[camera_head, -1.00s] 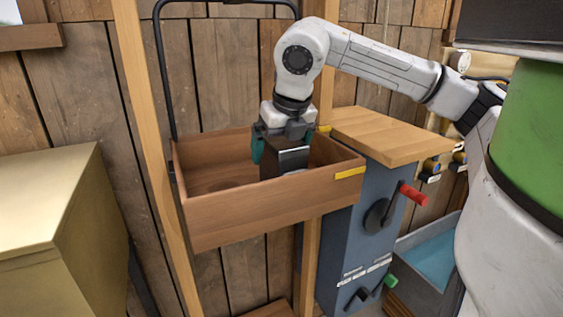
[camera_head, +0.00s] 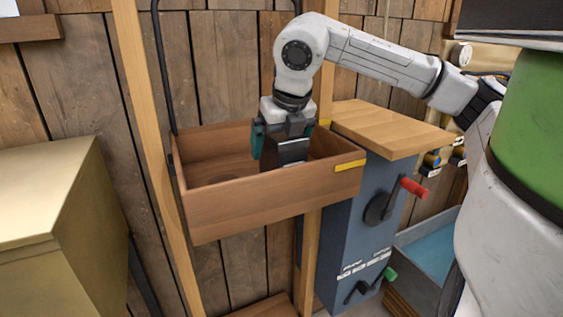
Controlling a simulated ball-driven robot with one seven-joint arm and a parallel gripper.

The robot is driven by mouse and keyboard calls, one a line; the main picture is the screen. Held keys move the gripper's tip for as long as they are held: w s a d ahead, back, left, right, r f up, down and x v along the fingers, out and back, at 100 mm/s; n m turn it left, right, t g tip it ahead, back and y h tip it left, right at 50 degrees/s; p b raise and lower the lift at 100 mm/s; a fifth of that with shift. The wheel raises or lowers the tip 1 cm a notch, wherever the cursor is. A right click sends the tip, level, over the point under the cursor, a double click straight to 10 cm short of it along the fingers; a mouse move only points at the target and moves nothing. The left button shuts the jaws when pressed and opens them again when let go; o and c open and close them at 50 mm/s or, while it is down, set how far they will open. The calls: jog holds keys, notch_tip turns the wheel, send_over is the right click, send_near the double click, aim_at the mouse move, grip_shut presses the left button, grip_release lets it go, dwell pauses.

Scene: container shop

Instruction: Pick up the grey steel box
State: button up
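My gripper (camera_head: 284,148) points down into an open wooden tray (camera_head: 275,202) mounted on the wooden posts. Its two teal fingers stand apart, one on each side of a dark grey block with a pale edge (camera_head: 287,154), which looks like the grey steel box. The block sits low, between the fingers and inside the tray walls. The tray's front wall hides its lower part and whether it touches the tray floor. I cannot tell whether the fingers press on it.
A blue-grey cabinet (camera_head: 350,235) with a wooden top (camera_head: 390,130), a red handle (camera_head: 413,191) and a green knob (camera_head: 390,275) stands right of the tray. A brass-coloured box (camera_head: 40,210) stands at the left. The tray's left part is empty.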

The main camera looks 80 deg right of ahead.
jog(key=shift+f+b, duration=0.15)
jog(key=shift+b, duration=0.2)
jog(key=shift+c, duration=0.5)
jog(key=c, duration=1.3)
jog(key=shift+c, duration=1.3)
